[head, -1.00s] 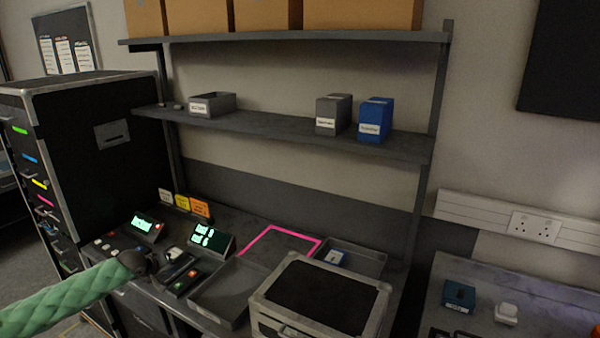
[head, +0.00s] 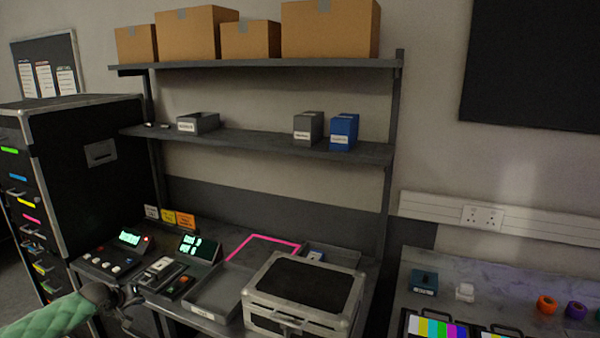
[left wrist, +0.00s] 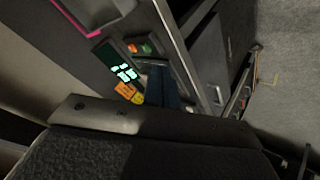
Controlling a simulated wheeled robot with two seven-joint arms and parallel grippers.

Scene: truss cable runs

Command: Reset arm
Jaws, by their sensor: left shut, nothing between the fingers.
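My left gripper (head: 130,308) is dark, at the end of the green-covered arm at the lower left of the head view. It is shut and empty, in front of the bench's near edge beside the control panels. In the left wrist view a dark gripper body fills the bottom, and the bench panels show beyond it. My right gripper is not in view.
The bench holds lit panels (head: 200,247), a grey tray (head: 216,296) and a silver-edged case (head: 306,290). A shelf (head: 270,140) with small boxes stands above. A black drawer cabinet (head: 95,165) is left; a second bench (head: 520,280) is right.

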